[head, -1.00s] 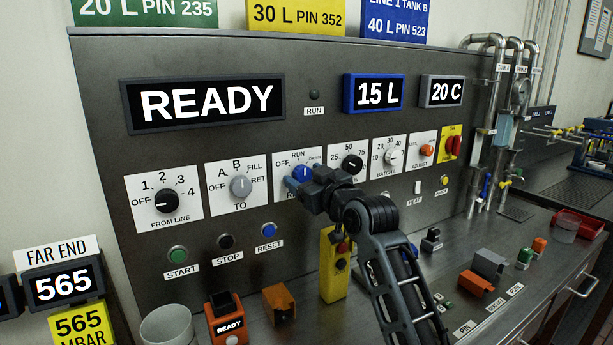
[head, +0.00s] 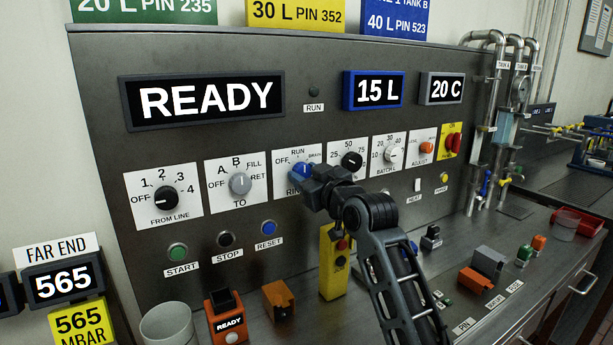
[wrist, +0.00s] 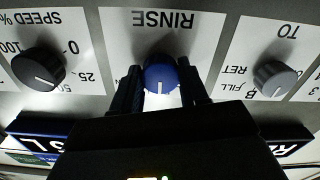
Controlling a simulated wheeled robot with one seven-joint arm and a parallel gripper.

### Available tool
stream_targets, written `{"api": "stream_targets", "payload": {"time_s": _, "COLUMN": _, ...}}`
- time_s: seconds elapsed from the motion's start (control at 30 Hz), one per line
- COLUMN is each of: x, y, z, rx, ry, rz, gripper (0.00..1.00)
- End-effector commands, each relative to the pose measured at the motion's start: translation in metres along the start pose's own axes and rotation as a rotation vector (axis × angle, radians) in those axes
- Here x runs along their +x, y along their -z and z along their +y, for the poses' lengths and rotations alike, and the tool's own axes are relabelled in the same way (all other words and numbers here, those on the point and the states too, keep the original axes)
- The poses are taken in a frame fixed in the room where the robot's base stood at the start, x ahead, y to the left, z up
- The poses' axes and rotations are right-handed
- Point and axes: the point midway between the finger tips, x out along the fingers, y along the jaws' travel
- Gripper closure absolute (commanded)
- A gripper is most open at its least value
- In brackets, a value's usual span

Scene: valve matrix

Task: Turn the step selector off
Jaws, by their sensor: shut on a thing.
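The blue knob on the plate marked RINSE (wrist: 160,76) has positions OFF, RUN and one more to the right; it also shows in the head view (head: 297,170), partly covered by my gripper. I see no label reading "step selector". My gripper (wrist: 163,88) is shut on the blue knob, one dark finger on each side. In the wrist view, which is upside down, the knob's white line points toward the bottom, which is up on the panel, toward RUN. In the head view my gripper (head: 306,183) hides the plate's lower right.
The grey TO knob (head: 240,184) and the black SPEED knob (head: 351,161) flank it closely. A black FROM LINE knob (head: 165,198) is further left. START, STOP and RESET buttons (head: 268,228) sit below. A yellow box (head: 332,275) stands under my arm. The display (head: 205,101) reads READY.

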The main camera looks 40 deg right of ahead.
Motion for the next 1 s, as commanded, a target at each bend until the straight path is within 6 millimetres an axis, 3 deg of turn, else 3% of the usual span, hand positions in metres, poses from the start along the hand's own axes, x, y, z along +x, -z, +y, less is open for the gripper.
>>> {"api": "stream_targets", "payload": {"time_s": 0.27, "x": 0.0, "y": -0.0031, "z": -0.0006, "rx": -0.107, "ry": 0.0, "rz": 0.0, "gripper": 0.87}}
{"api": "stream_targets", "payload": {"time_s": 1.0, "x": -0.0001, "y": -0.0024, "z": 0.0004, "rx": -0.714, "ry": 0.0, "rz": 0.0, "gripper": 0.87}}
